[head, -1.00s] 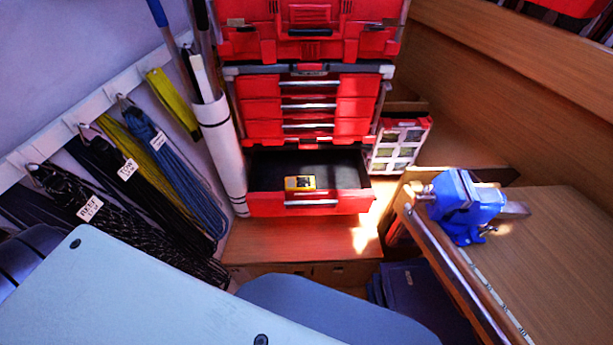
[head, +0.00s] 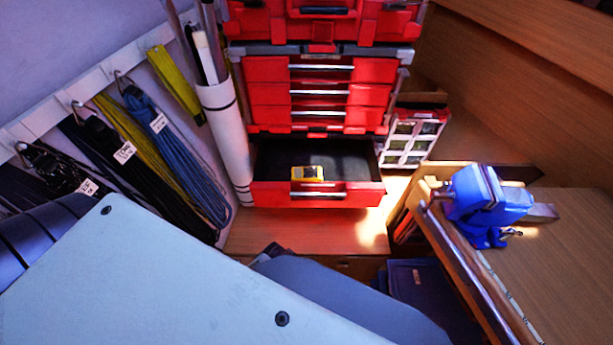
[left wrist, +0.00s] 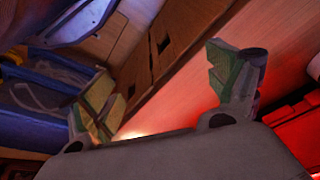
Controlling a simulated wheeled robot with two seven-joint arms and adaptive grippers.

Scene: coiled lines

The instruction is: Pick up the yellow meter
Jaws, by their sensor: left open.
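The yellow meter (head: 307,173) lies in the open bottom drawer (head: 317,196) of the red tool chest, just behind the drawer's front panel. It has a dark patch on its face, and its lower edge is partly hidden by that panel. My left gripper (left wrist: 168,95) shows in the left wrist view, open and empty, with its two greenish finger pads wide apart. The meter is not between the fingers and cannot be made out in that view. In the head view my left arm hides most of this gripper. My right gripper is not in view.
Labelled coiled lines (head: 170,140) hang on the left wall. A white tube (head: 226,135) holding rods stands left of the drawer. A blue vise (head: 485,205) sits on the wooden bench at right. Bare wooden surface (head: 290,232) lies before the drawer.

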